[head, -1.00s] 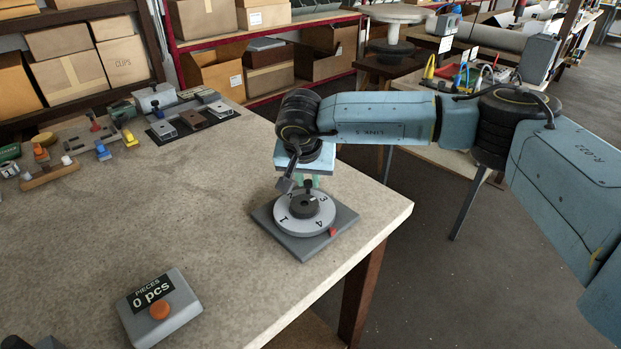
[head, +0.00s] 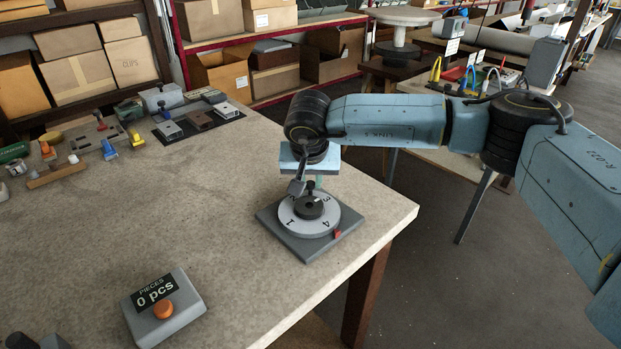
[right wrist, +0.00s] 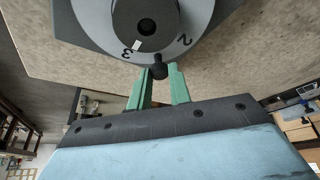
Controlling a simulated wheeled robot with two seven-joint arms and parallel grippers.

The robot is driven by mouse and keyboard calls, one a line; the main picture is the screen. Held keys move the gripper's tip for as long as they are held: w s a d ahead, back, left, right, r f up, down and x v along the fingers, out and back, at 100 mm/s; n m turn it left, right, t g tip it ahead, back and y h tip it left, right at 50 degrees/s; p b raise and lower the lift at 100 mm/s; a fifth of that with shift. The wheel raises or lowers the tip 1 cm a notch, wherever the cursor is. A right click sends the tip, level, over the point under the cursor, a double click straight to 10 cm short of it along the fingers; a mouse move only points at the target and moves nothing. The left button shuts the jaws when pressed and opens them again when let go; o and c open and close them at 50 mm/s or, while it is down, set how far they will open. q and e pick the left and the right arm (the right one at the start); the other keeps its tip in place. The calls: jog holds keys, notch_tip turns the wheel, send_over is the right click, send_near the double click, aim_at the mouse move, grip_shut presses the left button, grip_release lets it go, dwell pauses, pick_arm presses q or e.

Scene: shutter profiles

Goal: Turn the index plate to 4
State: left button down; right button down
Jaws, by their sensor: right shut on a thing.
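The index plate (head: 288,213) is a light grey numbered disc with a dark hub, on a square dark grey base (head: 305,250). A red marker (head: 337,234) sits on the base's right side. In the head view the 4 is the number nearest this marker, with 1 at the lower left and 3 behind. My right gripper (right wrist: 161,82) reaches down at the plate's far side. Its green fingers are shut on a small black peg (right wrist: 160,69) at the rim between 3 and 2; it hides part of the plate from the head. My left gripper is out of view.
A grey counter box (head: 182,318) reading "0 pcs" with an orange button stands at the table's front. Several small tools and a dark fixture board (head: 215,124) lie at the far left. The table (head: 170,210) between is clear; its right edge is close to the base.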

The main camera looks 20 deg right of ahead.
aim_at(309, 207)
jog(key=c, duration=1.3)
grip_release()
jog(key=shift+r, duration=0.1)
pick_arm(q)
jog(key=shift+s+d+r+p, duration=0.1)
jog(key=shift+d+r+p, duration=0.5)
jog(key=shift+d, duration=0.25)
pick_arm(e)
jog(key=v, duration=1.3)
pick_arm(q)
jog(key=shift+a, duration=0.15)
pick_arm(e)
jog(key=shift+a+r, duration=0.1)
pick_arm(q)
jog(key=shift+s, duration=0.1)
pick_arm(e)
jog(key=shift+s, duration=0.1)
